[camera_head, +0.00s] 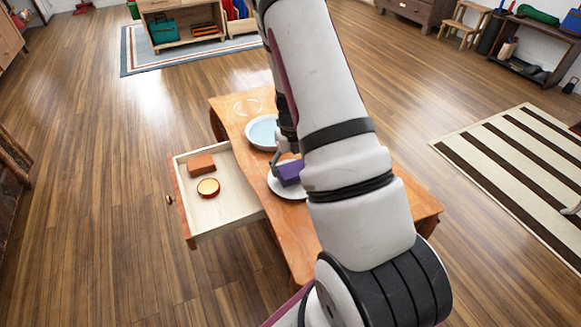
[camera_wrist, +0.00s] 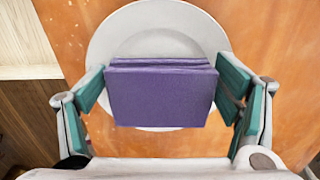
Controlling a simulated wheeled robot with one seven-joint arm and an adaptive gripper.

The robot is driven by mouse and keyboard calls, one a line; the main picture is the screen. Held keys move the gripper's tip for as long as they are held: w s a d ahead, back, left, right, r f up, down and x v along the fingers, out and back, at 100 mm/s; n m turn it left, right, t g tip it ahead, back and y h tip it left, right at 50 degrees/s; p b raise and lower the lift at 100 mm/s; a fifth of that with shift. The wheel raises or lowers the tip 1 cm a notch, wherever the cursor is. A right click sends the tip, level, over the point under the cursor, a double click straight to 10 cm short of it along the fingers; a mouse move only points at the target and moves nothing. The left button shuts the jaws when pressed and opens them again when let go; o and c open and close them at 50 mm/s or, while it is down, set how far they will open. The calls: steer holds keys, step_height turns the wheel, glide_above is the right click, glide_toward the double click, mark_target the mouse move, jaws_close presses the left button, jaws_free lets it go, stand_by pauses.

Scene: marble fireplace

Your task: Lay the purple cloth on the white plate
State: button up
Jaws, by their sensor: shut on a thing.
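The purple cloth (camera_head: 290,173) is a folded block. In the wrist view the cloth (camera_wrist: 160,98) sits between the two fingers of my gripper (camera_wrist: 161,86), which is shut on its left and right sides. The white plate (camera_head: 277,187) is on the wooden table, partly hidden by my arm in the head view. In the wrist view the plate (camera_wrist: 158,25) shows behind and beneath the cloth, with its rim visible around it. The cloth is over the plate; I cannot tell whether it touches it.
A light blue bowl (camera_head: 262,132) stands beside the plate, and a clear glass dish (camera_head: 247,107) is farther back. An open drawer (camera_head: 232,205) at the left holds an orange-brown block (camera_head: 201,164) and a round red-rimmed item (camera_head: 208,187). The table's near left part (camera_head: 293,235) is bare.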

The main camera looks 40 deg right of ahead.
steer(key=shift+f, duration=0.3)
steer(key=o, duration=1)
steer(key=shift+o, duration=0.2)
